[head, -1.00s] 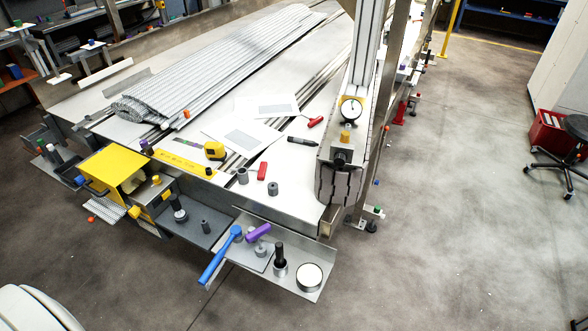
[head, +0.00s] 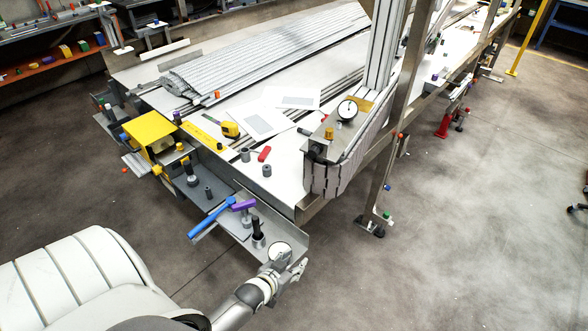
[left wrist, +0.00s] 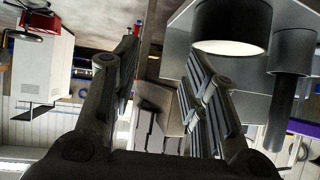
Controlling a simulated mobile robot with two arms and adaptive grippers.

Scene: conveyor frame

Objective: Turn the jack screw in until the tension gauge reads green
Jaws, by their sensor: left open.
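The tension gauge (head: 347,109) is a white round dial at the near right corner of the conveyor frame; its reading is too small to tell. Below it is a yellow knob (head: 329,133) and a dark fitting (head: 319,149) on a metal block; I cannot tell which part is the jack screw. My left gripper (head: 296,262) is low in front of the frame's near shelf, apart from the gauge and block. Its two fingers are spread and empty in the left wrist view (left wrist: 161,60). My right gripper is not in view.
The near shelf (head: 290,234) holds a blue-handled hammer (head: 212,217), a black-handled tool (head: 257,232) and a white-topped round can (head: 279,250) close by my left gripper. A steel post (head: 385,160) stands right of the block.

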